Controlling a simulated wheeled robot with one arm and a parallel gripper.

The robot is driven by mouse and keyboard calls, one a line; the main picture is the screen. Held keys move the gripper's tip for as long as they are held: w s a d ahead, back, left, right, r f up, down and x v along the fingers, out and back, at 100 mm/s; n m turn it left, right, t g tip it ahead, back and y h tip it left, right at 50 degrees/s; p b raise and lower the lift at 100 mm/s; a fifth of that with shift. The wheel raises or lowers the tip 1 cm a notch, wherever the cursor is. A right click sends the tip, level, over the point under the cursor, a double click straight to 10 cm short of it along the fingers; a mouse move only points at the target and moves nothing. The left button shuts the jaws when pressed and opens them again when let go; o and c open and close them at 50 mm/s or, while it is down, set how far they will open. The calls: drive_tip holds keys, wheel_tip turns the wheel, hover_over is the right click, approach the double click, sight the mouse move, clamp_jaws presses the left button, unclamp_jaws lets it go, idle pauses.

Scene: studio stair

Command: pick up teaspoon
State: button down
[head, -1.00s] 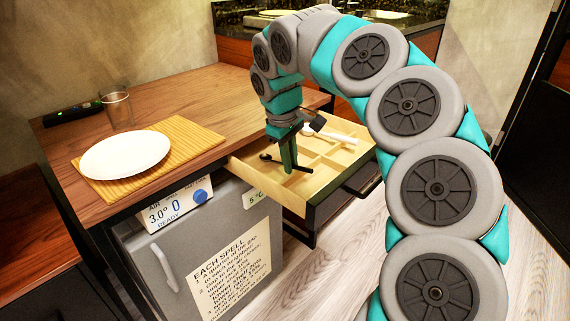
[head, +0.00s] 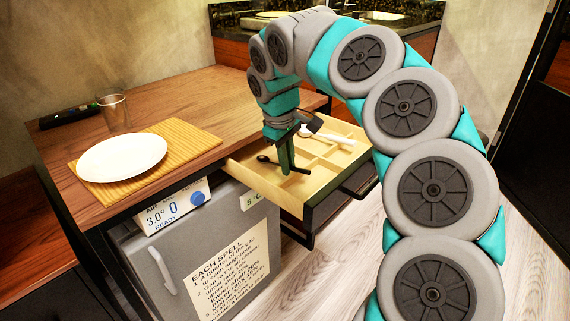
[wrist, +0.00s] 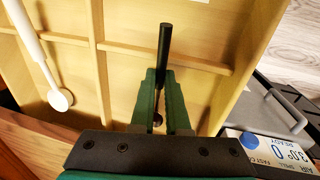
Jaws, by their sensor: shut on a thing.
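A dark teaspoon (wrist: 164,48) with a long thin handle is between my gripper's green fingers in the wrist view. Its small rounded end shows lower down, between the fingers. My gripper (wrist: 161,78) is shut on it, pointing down into the open drawer (head: 245,178). In the head view the teaspoon (head: 267,160) sticks out on both sides of my gripper (head: 287,171), low inside the drawer. I cannot tell whether it touches the drawer floor.
A white spoon (wrist: 47,75) lies in another drawer compartment, left in the wrist view. Thin wooden dividers (wrist: 125,50) split the drawer. The counter above carries a white plate (head: 122,157) on a bamboo mat (head: 190,150), a glass (head: 115,113) and a dark device (head: 70,117).

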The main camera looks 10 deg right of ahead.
drive_tip(key=shift+s+d+r, duration=0.2)
drive_tip(key=shift+r, duration=0.05)
wheel_tip(320, 180, up, 11)
drive_tip(key=s+d+b, duration=0.1)
drive_tip(key=s+d, duration=1)
drive_tip(key=s, duration=0.4)
drive_tip(key=shift+s+d, duration=0.2)
drive_tip(key=shift+s, duration=0.2)
